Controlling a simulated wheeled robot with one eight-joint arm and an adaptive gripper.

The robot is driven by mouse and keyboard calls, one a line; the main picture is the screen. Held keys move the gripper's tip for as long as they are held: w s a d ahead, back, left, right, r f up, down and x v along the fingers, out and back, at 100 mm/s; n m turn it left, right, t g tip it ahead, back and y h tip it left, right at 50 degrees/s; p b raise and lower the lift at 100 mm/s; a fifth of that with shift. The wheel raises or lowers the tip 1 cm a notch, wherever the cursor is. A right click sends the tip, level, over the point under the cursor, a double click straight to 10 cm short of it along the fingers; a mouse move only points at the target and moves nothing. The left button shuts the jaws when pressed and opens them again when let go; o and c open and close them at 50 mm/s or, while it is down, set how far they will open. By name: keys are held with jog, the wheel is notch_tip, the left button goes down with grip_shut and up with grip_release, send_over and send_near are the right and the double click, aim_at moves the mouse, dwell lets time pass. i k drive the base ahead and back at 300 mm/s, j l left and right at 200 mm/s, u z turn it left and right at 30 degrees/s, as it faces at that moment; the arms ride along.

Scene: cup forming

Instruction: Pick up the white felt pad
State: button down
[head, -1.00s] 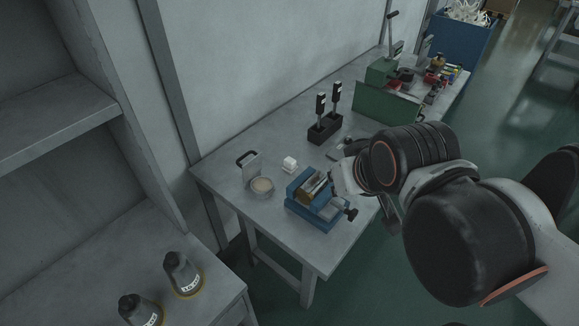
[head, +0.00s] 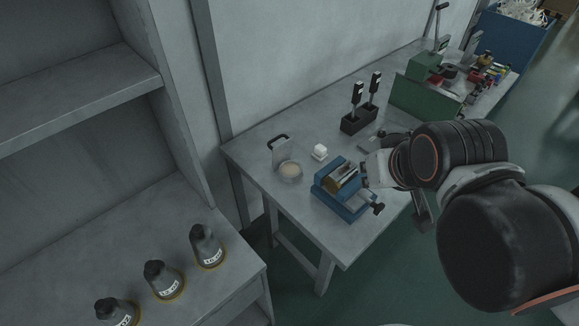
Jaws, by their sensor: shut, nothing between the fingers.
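A small white block-like thing (head: 320,152), which I take to be the white felt pad, sits on the grey workbench behind the blue vise (head: 343,203). It looks like a small stack, but it is too small to make out layers. My gripper (head: 366,177) is at the right side of the vise, to the right of and nearer than the white pad, apart from it. The gripper is shut and empty. Its fingertips are small and partly hidden by my own wrist and the vise.
A round dish with a pale filling (head: 291,171) and an upright metal plate with a black handle (head: 280,151) stand left of the pad. A black block holding two upright tools (head: 359,122) and a green machine (head: 425,96) stand farther back. Several dark bottles (head: 164,279) stand lower left.

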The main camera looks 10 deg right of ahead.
aim_at(320, 153)
jog(key=i+l+u, duration=0.2)
jog(key=i+l, duration=0.15)
jog(key=l, duration=0.25)
jog(key=i+l+u, duration=0.1)
jog(key=l, duration=0.25)
jog(key=i+l+u, duration=0.1)
jog(key=i+l, duration=0.15)
